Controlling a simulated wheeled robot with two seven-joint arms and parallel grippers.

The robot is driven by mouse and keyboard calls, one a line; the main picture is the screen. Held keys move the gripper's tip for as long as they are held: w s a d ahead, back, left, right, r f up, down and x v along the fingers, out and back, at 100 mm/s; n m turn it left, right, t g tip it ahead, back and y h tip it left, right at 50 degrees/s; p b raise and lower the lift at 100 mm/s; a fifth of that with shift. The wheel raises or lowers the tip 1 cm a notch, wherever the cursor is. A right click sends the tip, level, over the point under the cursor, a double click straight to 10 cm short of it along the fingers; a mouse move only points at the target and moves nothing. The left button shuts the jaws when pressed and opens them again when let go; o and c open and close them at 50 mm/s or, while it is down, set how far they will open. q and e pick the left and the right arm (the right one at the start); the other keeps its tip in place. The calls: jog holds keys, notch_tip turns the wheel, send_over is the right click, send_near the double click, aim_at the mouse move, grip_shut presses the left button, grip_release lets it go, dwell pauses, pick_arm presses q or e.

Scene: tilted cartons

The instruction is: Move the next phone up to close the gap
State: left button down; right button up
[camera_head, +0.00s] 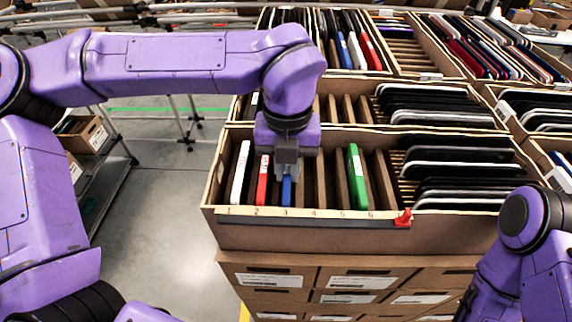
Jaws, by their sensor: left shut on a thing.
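The front carton (300,233) has a row of divided slots with a numbered strip along its front edge. A white phone (240,172), a red phone (262,180) and a blue phone (287,191) stand there from left to right. A green phone (357,178) stands further right, with dividers and empty slots between it and the blue one. My left gripper (287,172) points down and is shut on the blue phone, hiding its upper part. The blue phone's lower end is down among the dividers. My right gripper is out of view; only that arm shows at lower right.
A red clip (403,218) sits on the front edge. Dark phones (465,170) lean in the carton's right part. More filled cartons (345,45) stand behind and to the right. Labelled boxes (350,282) are stacked below. Open floor (165,210) lies left.

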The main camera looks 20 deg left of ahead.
pick_arm(q)
jog(key=c, duration=1)
grip_release()
jog(key=shift+c, duration=0.2)
notch_tip(320, 180, up, 10)
jog(key=b, duration=0.1)
jog(key=shift+r, duration=0.25)
notch_tip(320, 180, up, 7)
jog(key=p, duration=0.5)
jog(key=shift+p, duration=0.35)
